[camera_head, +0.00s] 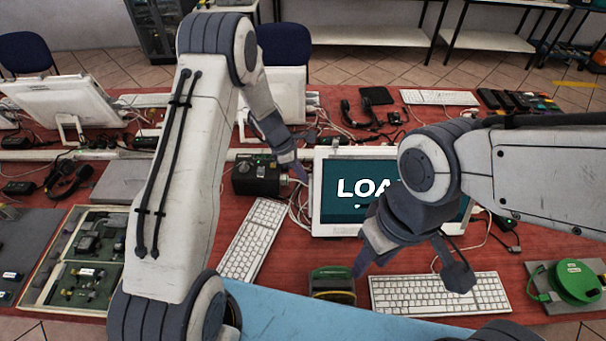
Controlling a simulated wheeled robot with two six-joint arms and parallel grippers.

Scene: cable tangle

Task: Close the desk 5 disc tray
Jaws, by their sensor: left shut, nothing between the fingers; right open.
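I cannot make out a disc tray for certain. A black box (256,178) with a small green light stands on the red desk (285,262), left of a monitor (335,190) whose teal screen shows "LOA" before my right arm covers the rest. My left gripper (298,174) is shut and empty, pointing down at the right side of the box; contact is unclear. My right gripper (411,269) is open and empty, in front of the monitor and above the white keyboard (440,293), hiding part of both.
Another keyboard (253,240) lies left of the monitor. A green-and-black device (332,284) sits at the front. A green round case (575,281) is at right, and a parts tray (88,255) at left. Loose cables lie around the box and monitor.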

